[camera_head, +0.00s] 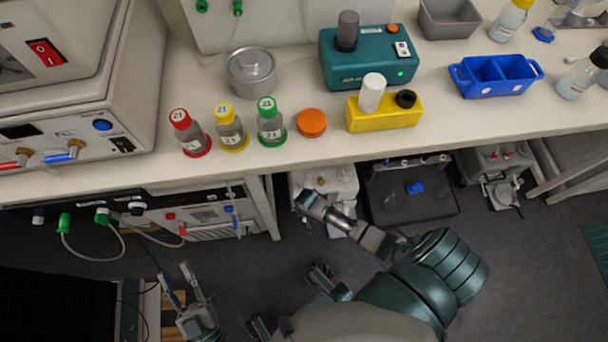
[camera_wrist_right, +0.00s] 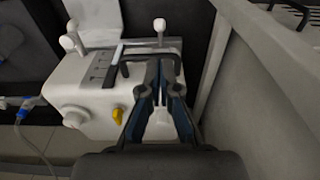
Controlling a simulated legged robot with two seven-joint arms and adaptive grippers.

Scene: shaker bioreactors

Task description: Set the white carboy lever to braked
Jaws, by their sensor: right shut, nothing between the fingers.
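The white carboy (camera_wrist_right: 88,118) stands under the bench; it also shows in the head view (camera_head: 341,184), partly covered by my right arm. In the right wrist view it has a yellow tap (camera_wrist_right: 117,116), white knobs and a black bent bar (camera_wrist_right: 140,55) on top. I cannot tell for sure which part is the lever or how it is set. My right gripper (camera_wrist_right: 160,72) is shut and empty, its fingertips overlapping the black bar in the picture; contact is unclear. My left gripper (camera_head: 180,274) is open and empty, low at the left, away from the carboy.
A grey bench leg or panel (camera_wrist_right: 270,90) stands close to the right of my right gripper. A dark box (camera_head: 410,192) stands beside the carboy under the bench. The bench top (camera_head: 300,80) above carries bottles, a teal device (camera_head: 370,65) and a yellow block (camera_head: 385,118).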

